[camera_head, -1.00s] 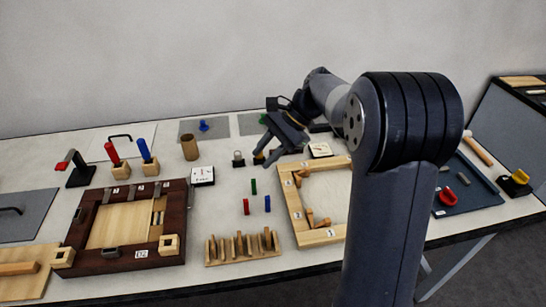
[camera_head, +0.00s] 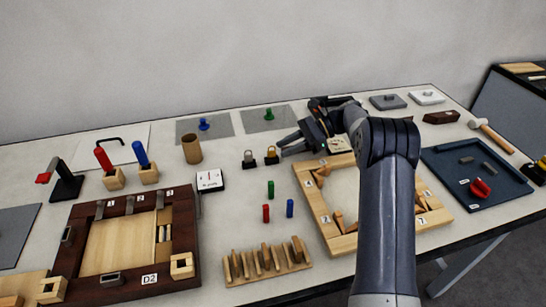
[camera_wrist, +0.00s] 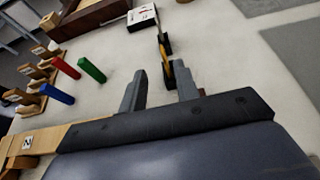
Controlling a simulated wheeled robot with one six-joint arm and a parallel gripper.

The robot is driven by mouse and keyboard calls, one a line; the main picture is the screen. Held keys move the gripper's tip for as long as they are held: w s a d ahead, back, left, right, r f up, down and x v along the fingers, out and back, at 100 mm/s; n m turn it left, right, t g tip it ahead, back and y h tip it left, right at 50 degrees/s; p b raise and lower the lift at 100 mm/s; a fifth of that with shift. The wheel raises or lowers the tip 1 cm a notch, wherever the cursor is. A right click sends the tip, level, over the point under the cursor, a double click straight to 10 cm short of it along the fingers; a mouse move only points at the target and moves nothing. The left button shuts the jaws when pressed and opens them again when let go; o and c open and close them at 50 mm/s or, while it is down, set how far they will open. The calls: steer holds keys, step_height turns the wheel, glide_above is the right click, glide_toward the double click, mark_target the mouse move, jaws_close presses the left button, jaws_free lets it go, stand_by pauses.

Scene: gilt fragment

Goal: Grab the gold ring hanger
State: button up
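The gold ring hanger (camera_head: 271,154) is a small black base with a gold upper part, standing upright on the table. A similar hanger with a silver-grey top (camera_head: 249,159) stands just to its left. My gripper (camera_head: 284,146) is low, close on the right of the gold hanger, with its fingers pointing toward it. In the wrist view my gripper (camera_wrist: 158,70) is open with nothing held. There the gold hanger (camera_wrist: 169,73) shows just past the fingertips, nearer the right finger, which partly covers it. I cannot tell whether they touch.
A white labelled box (camera_head: 210,180) lies left of the hangers. Red (camera_head: 266,213), green (camera_head: 271,188) and blue (camera_head: 290,208) pegs stand in front. A wooden frame (camera_head: 318,215) lies below my arm. A brown cylinder (camera_head: 192,149) stands behind left.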

mark_target(266, 159)
steer(key=x, duration=0.7)
steer(key=shift+w+a+r+p, duration=0.15)
steer(key=shift+w+r+p, duration=0.05)
steer(key=shift+w+p, duration=0.2)
jaws_close()
